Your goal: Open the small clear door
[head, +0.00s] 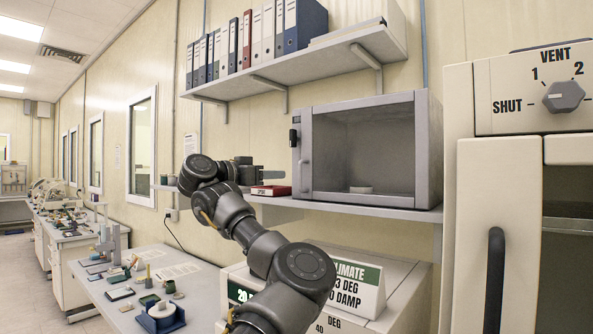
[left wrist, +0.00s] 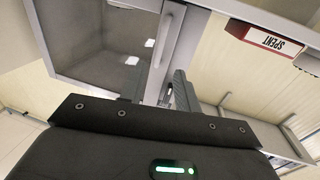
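The small clear door (head: 365,150) is the front of a grey-framed cabinet on the lower wall shelf. It looks shut, with a pale vertical handle (head: 304,150) at its left edge. A small pale round dish (head: 361,190) shows behind it. My left gripper (head: 280,172) is left of the cabinet, its fingers pointing toward the handle side. In the left wrist view the fingers (left wrist: 170,88) are apart, with the door's handle (left wrist: 168,38) just beyond their tips. I cannot tell whether they touch it. My right gripper is not in view.
A red box marked SPENT (head: 271,190) lies on the shelf just below my left gripper. A shelf of binders (head: 262,36) hangs above. A cream unit with a VENT dial (head: 563,96) stands at right. A CLIMATE sign (head: 355,284) stands below the shelf.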

